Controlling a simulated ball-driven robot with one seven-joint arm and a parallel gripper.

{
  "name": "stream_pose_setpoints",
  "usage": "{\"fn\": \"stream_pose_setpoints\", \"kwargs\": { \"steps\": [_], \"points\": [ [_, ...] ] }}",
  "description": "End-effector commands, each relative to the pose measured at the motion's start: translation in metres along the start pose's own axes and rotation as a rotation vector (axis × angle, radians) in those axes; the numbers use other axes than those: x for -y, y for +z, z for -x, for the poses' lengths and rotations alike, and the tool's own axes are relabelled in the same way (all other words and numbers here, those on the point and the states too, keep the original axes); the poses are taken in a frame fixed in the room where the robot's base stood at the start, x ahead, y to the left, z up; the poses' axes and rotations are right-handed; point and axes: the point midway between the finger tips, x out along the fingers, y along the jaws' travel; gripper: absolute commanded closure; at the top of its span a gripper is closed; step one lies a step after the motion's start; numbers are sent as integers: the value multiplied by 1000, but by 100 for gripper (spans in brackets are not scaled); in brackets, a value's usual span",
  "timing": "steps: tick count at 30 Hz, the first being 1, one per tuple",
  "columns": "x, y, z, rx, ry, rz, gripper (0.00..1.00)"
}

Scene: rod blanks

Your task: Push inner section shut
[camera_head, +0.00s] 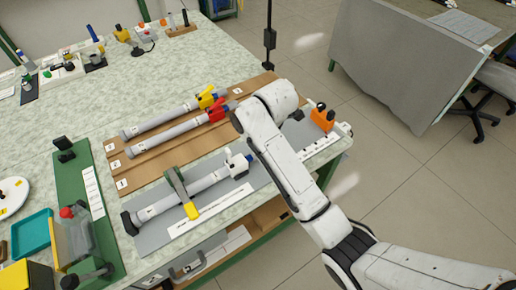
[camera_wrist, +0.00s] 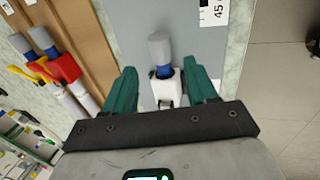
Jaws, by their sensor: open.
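The front telescoping tube (camera_head: 205,181) lies on a grey mat, its grey outer body under a green bracket (camera_head: 178,187) with a yellow handle. Its white collar (camera_head: 238,165) sits at the right end, beside my arm. In the wrist view, the collar (camera_wrist: 166,88) shows with a blue ring and the short grey inner section (camera_wrist: 159,48) sticking out beyond it. My gripper (camera_wrist: 163,70) is open, its green fingers on either side of the collar and blue ring in that view. I cannot tell whether they touch. In the head view my arm hides the gripper and inner section.
Two similar tubes, with a yellow clamp (camera_head: 207,98) and a red clamp (camera_head: 217,112), lie on the brown board behind. An orange block (camera_head: 322,117) stands at the mat's right end. A printed strip (camera_head: 209,208) lies in front of the tube.

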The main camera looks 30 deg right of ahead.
Motion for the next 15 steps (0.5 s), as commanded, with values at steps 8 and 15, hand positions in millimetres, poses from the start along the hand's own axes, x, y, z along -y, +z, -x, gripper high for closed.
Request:
{"fn": "stream_pose_setpoints", "kwargs": {
  "steps": [8,15],
  "points": [
    [0,0,39,-1,1,0,43],
    [0,0,45,-1,-1,0,43]
  ]
}}
